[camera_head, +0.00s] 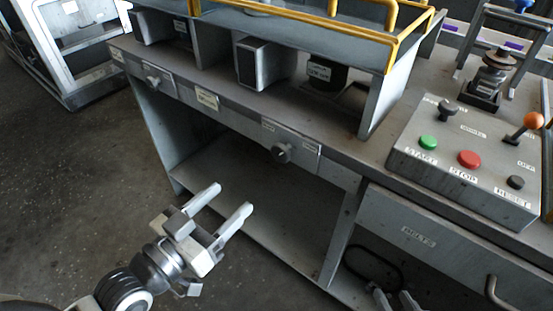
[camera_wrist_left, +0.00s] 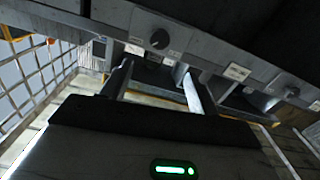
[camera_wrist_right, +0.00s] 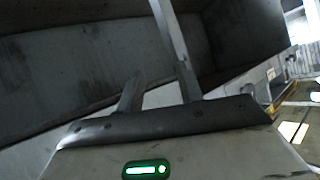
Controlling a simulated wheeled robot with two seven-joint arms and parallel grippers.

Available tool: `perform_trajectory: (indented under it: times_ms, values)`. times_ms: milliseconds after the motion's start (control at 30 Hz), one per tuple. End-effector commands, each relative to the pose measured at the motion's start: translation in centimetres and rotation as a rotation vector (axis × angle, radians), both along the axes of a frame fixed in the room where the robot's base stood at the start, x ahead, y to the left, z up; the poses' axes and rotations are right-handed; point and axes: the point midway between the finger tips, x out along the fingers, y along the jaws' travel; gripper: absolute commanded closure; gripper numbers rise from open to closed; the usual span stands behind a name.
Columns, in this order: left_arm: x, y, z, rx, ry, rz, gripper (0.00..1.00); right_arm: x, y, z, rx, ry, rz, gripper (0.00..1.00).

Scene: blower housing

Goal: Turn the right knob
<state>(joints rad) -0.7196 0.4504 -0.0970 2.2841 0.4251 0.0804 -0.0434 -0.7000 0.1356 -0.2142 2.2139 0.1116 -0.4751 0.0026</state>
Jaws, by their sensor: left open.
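The right knob (camera_head: 281,152) is a dark round dial on the front rail of the grey bench, with small labels around it. It also shows large in the left wrist view (camera_wrist_left: 159,38), above the fingers. My left gripper (camera_head: 232,198) is open and empty, in front of the bench and below and left of the right knob, apart from it. The left knob (camera_head: 152,80) sits further left on the same rail and shows in the left wrist view (camera_wrist_left: 291,92). My right gripper (camera_head: 394,297) shows only its fingertips at the bottom edge, spaced apart with nothing between them.
A control box (camera_head: 465,155) with green, red and black buttons stands on the bench at right. A drawer labelled BOLTS (camera_head: 420,237) with a handle lies below it. Yellow rails (camera_head: 350,30) edge the upper shelf. The floor at left is clear.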

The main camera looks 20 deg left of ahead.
Motion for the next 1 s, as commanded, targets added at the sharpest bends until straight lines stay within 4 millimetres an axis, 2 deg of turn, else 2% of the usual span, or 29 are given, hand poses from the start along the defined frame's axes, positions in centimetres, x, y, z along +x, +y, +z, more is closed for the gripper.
perform_trajectory:
  times_ms: [400, 600, 800, 1000]
  values:
    - [8.3, -3.0, 0.2, -0.002, -0.004, -0.001, 0.40, -0.2, 0.0, 0.0, -0.001, 0.007, -0.002, 0.64]
    - [11.6, -4.3, 0.1, -0.001, 0.000, -0.001, 0.40, -0.3, 0.0, -0.3, -0.002, 0.013, -0.002, 0.64]
    - [13.1, -4.8, 0.0, 0.002, 0.001, -0.001, 0.40, -0.2, 0.0, -0.3, -0.002, 0.012, -0.002, 0.64]
    - [13.4, -5.0, 0.0, 0.002, 0.002, -0.001, 0.40, -0.2, 0.0, -0.2, -0.002, 0.009, -0.002, 0.64]
